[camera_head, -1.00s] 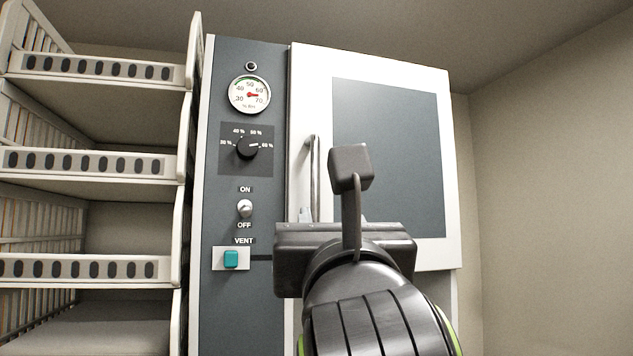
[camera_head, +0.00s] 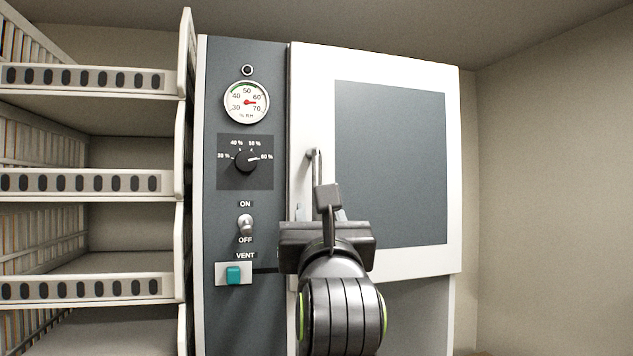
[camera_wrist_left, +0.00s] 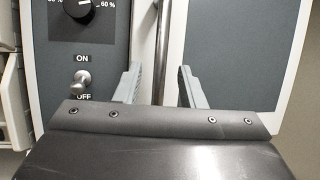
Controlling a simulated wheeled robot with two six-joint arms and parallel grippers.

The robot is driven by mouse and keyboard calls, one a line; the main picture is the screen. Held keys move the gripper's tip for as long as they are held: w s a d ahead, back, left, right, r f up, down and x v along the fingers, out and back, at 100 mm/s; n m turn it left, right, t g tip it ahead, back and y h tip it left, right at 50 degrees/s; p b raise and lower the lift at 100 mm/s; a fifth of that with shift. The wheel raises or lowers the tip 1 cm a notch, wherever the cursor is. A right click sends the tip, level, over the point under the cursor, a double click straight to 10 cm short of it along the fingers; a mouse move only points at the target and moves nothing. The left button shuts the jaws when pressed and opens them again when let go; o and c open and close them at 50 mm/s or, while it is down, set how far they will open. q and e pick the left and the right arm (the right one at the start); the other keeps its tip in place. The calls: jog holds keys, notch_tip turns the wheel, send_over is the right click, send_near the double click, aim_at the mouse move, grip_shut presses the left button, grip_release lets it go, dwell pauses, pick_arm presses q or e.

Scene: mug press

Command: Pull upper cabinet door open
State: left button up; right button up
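The upper cabinet door (camera_head: 455,170) is white with a large grey panel (camera_head: 390,160) and looks closed. Its vertical metal bar handle (camera_head: 316,166) is near the door's left edge; the lower part is hidden behind my gripper. My left gripper (camera_head: 321,213) is in front of the handle's lower part. In the left wrist view the handle (camera_wrist_left: 161,45) stands between the two spread fingers of the left gripper (camera_wrist_left: 160,85), with visible gaps on both sides. The fingers are open and hold nothing. My right gripper is in neither view.
Left of the door is a grey control panel with a gauge (camera_head: 247,102), a knob (camera_head: 246,159), a toggle switch (camera_head: 245,224) and a teal vent button (camera_head: 233,275). A white shelf rack (camera_head: 85,181) stands farther left. A bare wall (camera_head: 550,180) is at the right.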

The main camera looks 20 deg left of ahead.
pick_arm(q)
jog(key=p+x, duration=0.2)
jog(key=x, duration=0.3)
jog(key=shift+s, duration=0.1)
jog(key=shift+d, duration=0.1)
jog(key=shift+c, duration=0.5)
grip_shut()
